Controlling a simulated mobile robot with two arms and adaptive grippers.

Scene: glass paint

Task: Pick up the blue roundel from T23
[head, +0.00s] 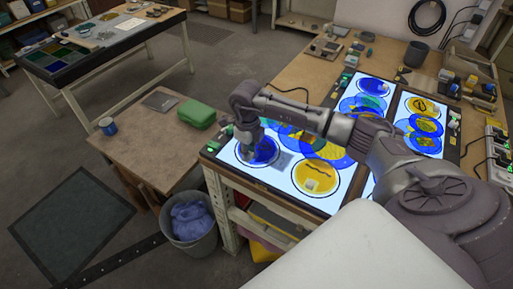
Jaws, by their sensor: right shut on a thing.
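A dark blue roundel (264,152) is at the near left corner of the lit panel (228,155). My right gripper (246,148) reaches over from the right and points down at the roundel's left part, shut on it. The gripper and wrist hide part of the roundel. I cannot tell whether it touches the panel or is slightly raised. No T23 label is readable. My left gripper is not in view.
A yellow roundel (317,177) and overlapping blue and yellow discs (327,146) lie on the same panel. Other lit panels stand behind and to the right. A brown side table (150,145) with a green case (195,114) and a grey bin (190,228) are at left.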

